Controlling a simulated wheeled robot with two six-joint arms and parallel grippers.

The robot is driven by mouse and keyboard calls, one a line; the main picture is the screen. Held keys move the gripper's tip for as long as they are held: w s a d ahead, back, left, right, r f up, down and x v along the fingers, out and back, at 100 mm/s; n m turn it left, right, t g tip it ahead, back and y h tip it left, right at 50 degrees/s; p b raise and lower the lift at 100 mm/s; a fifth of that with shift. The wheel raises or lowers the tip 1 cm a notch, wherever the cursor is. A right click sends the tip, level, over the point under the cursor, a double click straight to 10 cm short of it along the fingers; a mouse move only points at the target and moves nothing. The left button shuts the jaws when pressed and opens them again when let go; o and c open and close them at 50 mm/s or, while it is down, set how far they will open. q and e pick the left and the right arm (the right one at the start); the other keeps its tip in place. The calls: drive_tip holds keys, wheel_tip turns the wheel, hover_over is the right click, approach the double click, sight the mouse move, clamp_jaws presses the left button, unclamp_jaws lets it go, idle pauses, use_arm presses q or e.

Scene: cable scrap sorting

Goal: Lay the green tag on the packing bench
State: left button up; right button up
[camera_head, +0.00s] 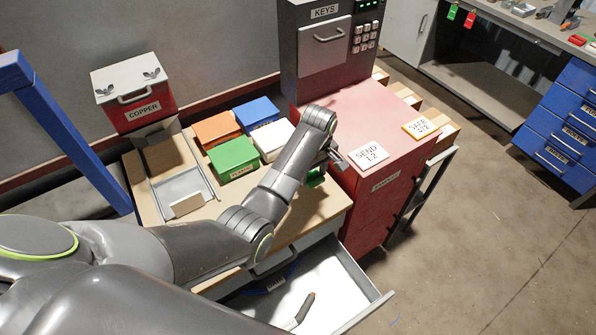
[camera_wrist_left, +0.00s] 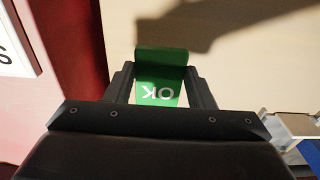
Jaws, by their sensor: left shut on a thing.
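The green tag (camera_wrist_left: 160,92), marked OK, is between the two fingers of my left gripper (camera_wrist_left: 160,90) in the left wrist view. The gripper is shut on it. The pale wooden bench top (camera_wrist_left: 240,60) lies beyond the tag; I cannot tell the height of the gap. In the head view my left gripper (camera_head: 328,163) is at the right end of the wooden bench (camera_head: 325,212), beside the red cabinet, and a bit of the green tag (camera_head: 315,178) shows below it. Which bench is the packing bench is not labelled. My right gripper is out of view.
Blue, orange, white and green boxes (camera_head: 232,158) and a metal tray (camera_head: 183,186) stand on the bench. An open drawer (camera_head: 335,285) juts out in front. The red cabinet (camera_head: 375,205) bears a SEND card (camera_head: 368,156). Another green tag (camera_head: 452,12) hangs at the far workbench.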

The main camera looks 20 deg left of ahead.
sight(311, 193)
use_arm(q)
drive_tip(key=shift+f, duration=3.2)
drive_tip(key=shift+f, duration=0.15)
drive_tip(key=o, duration=0.9)
drive_tip(key=shift+o, duration=0.2)
drive_tip(key=r, duration=1.2)
drive_tip(key=shift+s+d+r, duration=0.1)
drive_tip(key=shift+d+r, duration=0.05)
drive_tip(key=shift+d, duration=0.05)
